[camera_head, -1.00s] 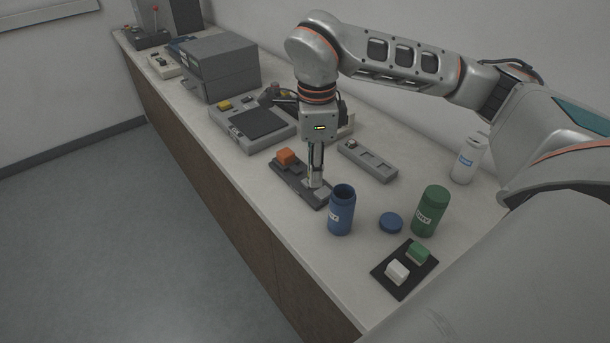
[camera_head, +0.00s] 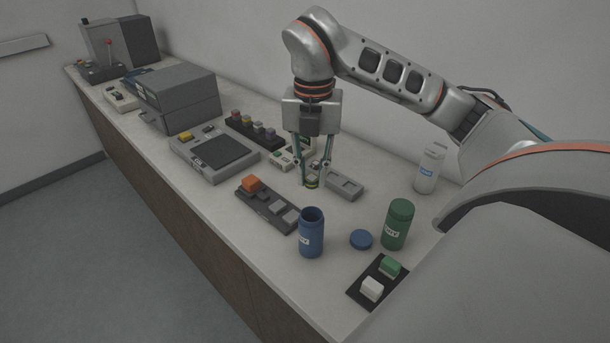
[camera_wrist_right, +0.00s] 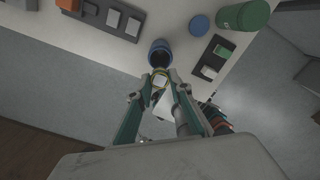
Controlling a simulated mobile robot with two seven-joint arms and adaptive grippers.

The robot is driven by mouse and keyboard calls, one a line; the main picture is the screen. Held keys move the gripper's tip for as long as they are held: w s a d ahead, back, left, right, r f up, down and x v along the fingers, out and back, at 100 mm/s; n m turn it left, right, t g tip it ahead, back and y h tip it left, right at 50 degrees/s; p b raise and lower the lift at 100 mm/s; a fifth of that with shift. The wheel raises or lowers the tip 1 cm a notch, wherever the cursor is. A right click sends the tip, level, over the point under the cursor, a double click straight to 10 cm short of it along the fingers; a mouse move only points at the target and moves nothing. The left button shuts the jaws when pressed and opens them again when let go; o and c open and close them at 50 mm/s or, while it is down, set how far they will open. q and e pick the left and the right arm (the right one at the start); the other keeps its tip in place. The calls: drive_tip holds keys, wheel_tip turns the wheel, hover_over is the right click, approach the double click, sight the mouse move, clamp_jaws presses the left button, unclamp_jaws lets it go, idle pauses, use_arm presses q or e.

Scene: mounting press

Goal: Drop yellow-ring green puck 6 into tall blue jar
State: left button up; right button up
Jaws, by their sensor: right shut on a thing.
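My right gripper (camera_head: 313,182) is shut on a small puck (camera_head: 311,183), which shows green with a yellow band in the head view. In the right wrist view the puck (camera_wrist_right: 160,80) shows a yellow ring around a pale face, between the fingertips. The number on it cannot be read. The tall blue jar (camera_head: 311,239) stands upright and open on the counter, in front of the gripper in the head view. The jar's mouth (camera_wrist_right: 160,49) shows just beyond the puck in the wrist view. My left gripper is not in view.
A dark holder (camera_head: 254,203) with an orange block lies left of the jar. A blue lid (camera_head: 361,239), green jar (camera_head: 398,232) and black mat (camera_head: 359,296) with green and white blocks lie right. A grey tray (camera_head: 350,188) and white bottle (camera_head: 428,172) are behind.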

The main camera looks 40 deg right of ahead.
drive_tip(key=shift+f, duration=0.6)
approach(311, 233)
drive_tip(key=w+d+f, duration=0.1)
drive_tip(key=w+d, duration=0.1)
drive_tip(key=shift+f, duration=0.9)
drive_tip(key=o, duration=1)
drive_tip(key=shift+o, duration=0.2)
